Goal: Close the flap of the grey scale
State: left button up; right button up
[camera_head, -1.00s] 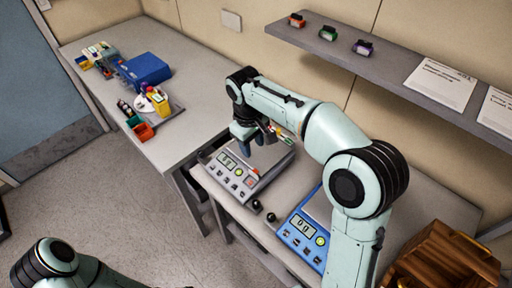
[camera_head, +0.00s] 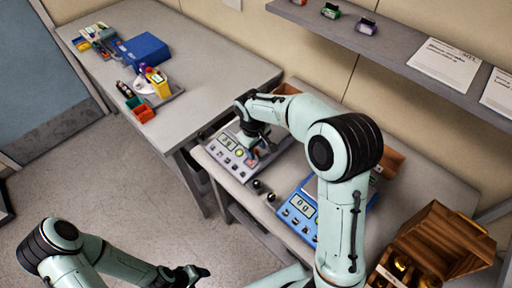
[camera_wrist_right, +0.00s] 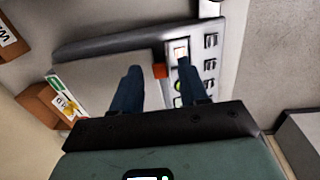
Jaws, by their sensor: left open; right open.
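The grey scale (camera_head: 224,160) sits on the near table, left of the blue scale (camera_head: 296,210). Its display and buttons face the front. In the right wrist view its button panel (camera_wrist_right: 208,62) is on the right and a flat grey surface (camera_wrist_right: 100,78) on the left. I cannot tell the flap's position. My right gripper (camera_head: 256,150) is low over the scale, partly hiding it. In the wrist view its two dark blue fingers (camera_wrist_right: 160,76) are apart, with a small orange part (camera_wrist_right: 160,71) between them. My left gripper (camera_head: 203,273) is open over the floor, away from both scales.
A wooden crate (camera_head: 440,228) stands at the right of the table. Small dark knobs (camera_head: 264,190) lie between the scales. Cardboard boxes (camera_head: 391,160) stand behind. A wall shelf (camera_head: 390,42) overhangs the back. The left table holds a blue box (camera_head: 145,48) and bottles.

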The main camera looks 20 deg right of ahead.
jog(key=shift+f, duration=0.1)
grip_shut()
jog(key=shift+b, duration=0.35)
jog(key=a+h+b, duration=0.1)
jog(key=t+h+b, duration=0.1)
jog(key=h+b, duration=0.1)
jog(key=s+a+t+h+b, duration=0.1)
jog(key=h+b, duration=0.1)
jog(key=shift+a+f, duration=0.3)
jog(key=shift+f, duration=0.05)
pick_arm(q)
jog(key=s+f+b, duration=0.2)
jog(key=s+f, duration=0.5)
jog(key=f, duration=0.2)
jog(key=shift+s+f+g, duration=0.3)
jog(key=shift+f+g, duration=0.05)
jog(key=shift+g, duration=0.05)
pick_arm(e)
jog(key=shift+s+a+t+h, duration=0.1)
jog(key=shift+a+t+h, duration=0.25)
jog(key=shift+h, duration=0.45)
jog(key=shift+d, duration=0.1)
grip_release()
